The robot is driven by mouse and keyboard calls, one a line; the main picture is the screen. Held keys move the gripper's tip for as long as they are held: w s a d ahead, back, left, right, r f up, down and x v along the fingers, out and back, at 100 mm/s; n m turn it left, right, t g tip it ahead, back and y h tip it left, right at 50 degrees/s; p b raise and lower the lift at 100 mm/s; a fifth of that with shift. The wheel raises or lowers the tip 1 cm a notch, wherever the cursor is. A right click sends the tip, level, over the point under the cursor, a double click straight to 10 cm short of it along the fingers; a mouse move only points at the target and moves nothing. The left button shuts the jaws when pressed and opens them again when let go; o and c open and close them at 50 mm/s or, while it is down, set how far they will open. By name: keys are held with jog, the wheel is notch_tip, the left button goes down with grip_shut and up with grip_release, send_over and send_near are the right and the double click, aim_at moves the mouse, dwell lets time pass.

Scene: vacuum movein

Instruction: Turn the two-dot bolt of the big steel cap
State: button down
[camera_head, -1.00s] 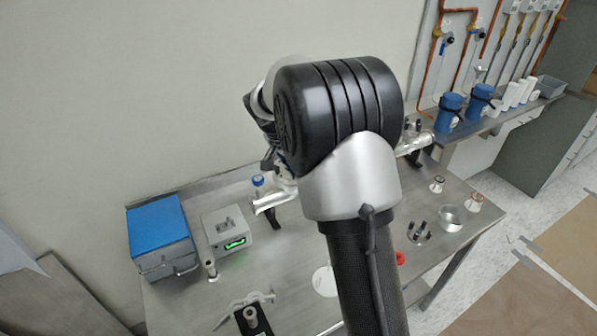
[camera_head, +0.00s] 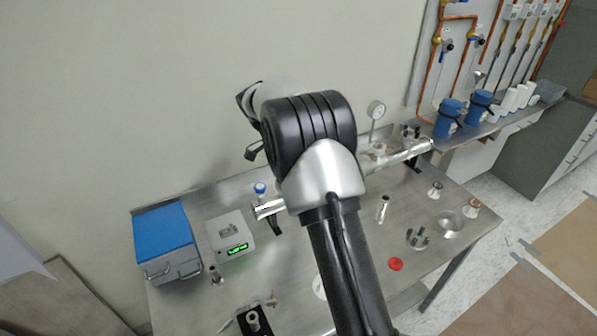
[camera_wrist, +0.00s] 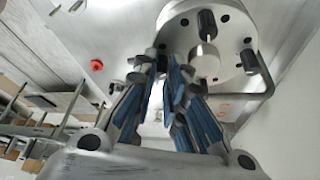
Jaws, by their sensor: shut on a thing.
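The big steel cap (camera_wrist: 228,38) shows in the wrist view, upper right, as a round steel plate with holes and several dark bolts. One bolt (camera_wrist: 207,24) stands near its upper middle and another (camera_wrist: 250,61) at its right. My gripper (camera_wrist: 168,70), with blue-padded fingers, is at the cap's lower left edge. It is shut on what seems to be a bolt there, mostly hidden by the fingers. I cannot make out dot marks on any bolt. In the head view my arm hides the gripper and the cap.
A steel tube (camera_head: 400,156) runs along the back of the bench, with a gauge (camera_head: 376,110) above it. A blue-topped box (camera_head: 163,232) and a grey box with a green display (camera_head: 231,236) stand at left. A red cap (camera_head: 396,264) and small fittings lie at right.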

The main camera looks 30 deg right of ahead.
dwell(0.3)
jog(key=c, duration=1.9)
grip_release()
jog(key=shift+a, duration=0.1)
